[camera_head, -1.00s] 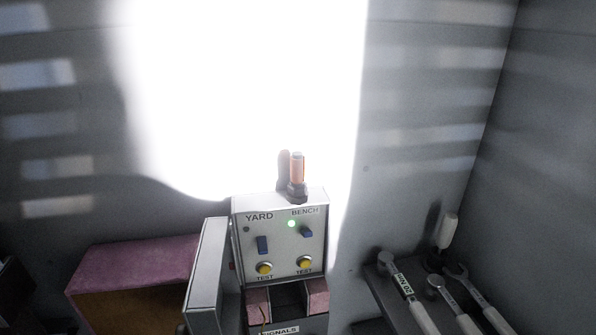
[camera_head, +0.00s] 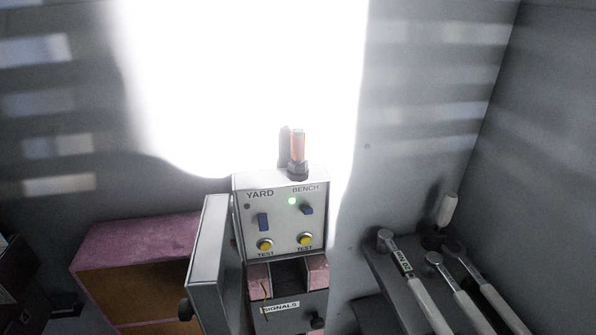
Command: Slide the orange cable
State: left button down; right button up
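No orange cable can be made out for certain. A thin orange-brown strand (camera_head: 267,289) runs down over the left pink block inside the signals box (camera_head: 289,314); it is too small to tell if it is a cable. An upright orange cylinder (camera_head: 298,145) in a dark collar stands on top of the grey control box (camera_head: 281,240). That box has YARD and BENCH labels, two blue switches, two yellow TEST buttons and a lit green lamp under BENCH. Neither of my grippers is in view.
A grey door or panel (camera_head: 212,265) with a dark knob stands open left of the control box. A pink-topped cabinet (camera_head: 140,236) is further left. Several wrenches, including a torque wrench (camera_head: 408,270), lie on a dark rack at right. Strong light washes out the wall behind.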

aim_at(297, 137)
jog(key=j+z, duration=0.1)
jog(key=z, duration=0.3)
jog(key=j+z, duration=0.1)
jog(key=z, duration=0.3)
jog(key=k+z, duration=0.1)
jog(key=z, duration=0.25)
jog(key=k+j+z, duration=0.1)
jog(key=z, duration=0.15)
jog(key=j+z, duration=0.15)
jog(key=z, duration=0.15)
jog(key=k+j+u, duration=0.1)
jog(key=u, duration=0.2)
jog(key=k+j+u, duration=0.1)
jog(key=u, duration=0.2)
jog(key=k+j, duration=0.05)
jog(key=k, duration=0.05)
